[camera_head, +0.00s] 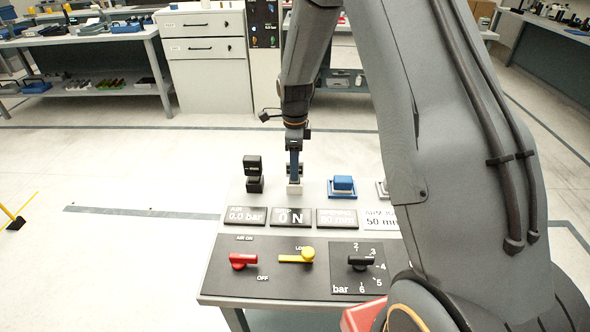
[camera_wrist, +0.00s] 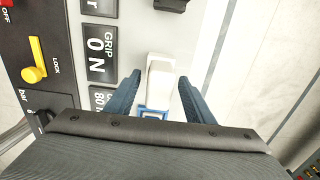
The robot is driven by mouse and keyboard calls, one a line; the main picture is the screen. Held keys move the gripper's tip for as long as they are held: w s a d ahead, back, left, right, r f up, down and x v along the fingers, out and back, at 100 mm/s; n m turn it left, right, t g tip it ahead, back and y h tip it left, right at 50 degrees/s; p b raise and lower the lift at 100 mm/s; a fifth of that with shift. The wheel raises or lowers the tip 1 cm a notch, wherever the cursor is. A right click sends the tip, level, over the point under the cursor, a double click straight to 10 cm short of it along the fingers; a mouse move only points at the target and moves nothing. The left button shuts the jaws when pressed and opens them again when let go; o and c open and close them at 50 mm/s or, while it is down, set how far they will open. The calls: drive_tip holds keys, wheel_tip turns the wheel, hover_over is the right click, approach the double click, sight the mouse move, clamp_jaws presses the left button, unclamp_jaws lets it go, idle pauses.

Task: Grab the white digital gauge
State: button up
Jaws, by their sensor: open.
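A white block-like object, which looks like the white gauge (camera_wrist: 160,82), stands on the panel beside the GRIP 0 N display. In the wrist view it lies between the two blue fingers of my gripper (camera_wrist: 159,78), with the fingers apart on either side. Whether either finger touches it I cannot tell. In the head view my gripper (camera_head: 294,170) points down above a white base (camera_head: 294,189), and it hides most of what stands there. No readout on the white object can be made out.
A black block on a stand (camera_head: 253,172) is to the left, and a blue block in a blue tray (camera_head: 342,186) to the right. Another item (camera_head: 382,188) is partly hidden by my arm. Red (camera_head: 242,261), yellow (camera_head: 297,256) and black (camera_head: 360,262) knobs sit in front.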

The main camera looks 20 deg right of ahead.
drive_tip(key=shift+f, duration=1)
clamp_jaws()
drive_tip(key=shift+r, duration=0.1)
